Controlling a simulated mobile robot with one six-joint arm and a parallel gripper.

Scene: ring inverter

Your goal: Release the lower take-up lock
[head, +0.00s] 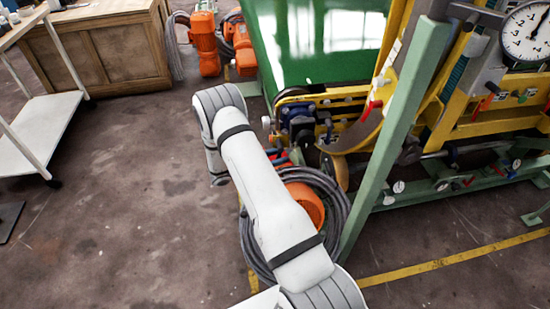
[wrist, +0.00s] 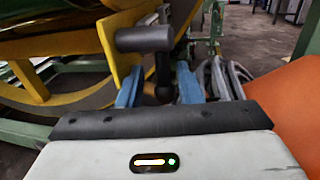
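In the wrist view, a dark T-shaped handle with a thick cylindrical head (wrist: 145,39) and a dark stem (wrist: 163,78) stands in front of a yellow plate. It may be the lower take-up lock, but no label is readable. My gripper (wrist: 160,88) is open, with its blue fingers on either side of the stem. A gap shows on both sides, and I cannot tell whether the stem lies within finger depth. In the head view, my gripper cannot be made out clearly near the yellow machine's lower left corner. A red-handled lever (head: 371,109) sits on the yellow frame there.
An orange motor (head: 306,203) and a coil of grey cable (head: 338,199) lie close beside my arm. A green post (head: 397,135) rises right of it. A white cart (head: 45,125) and a wooden cabinet (head: 95,55) stand left. Floor between is clear.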

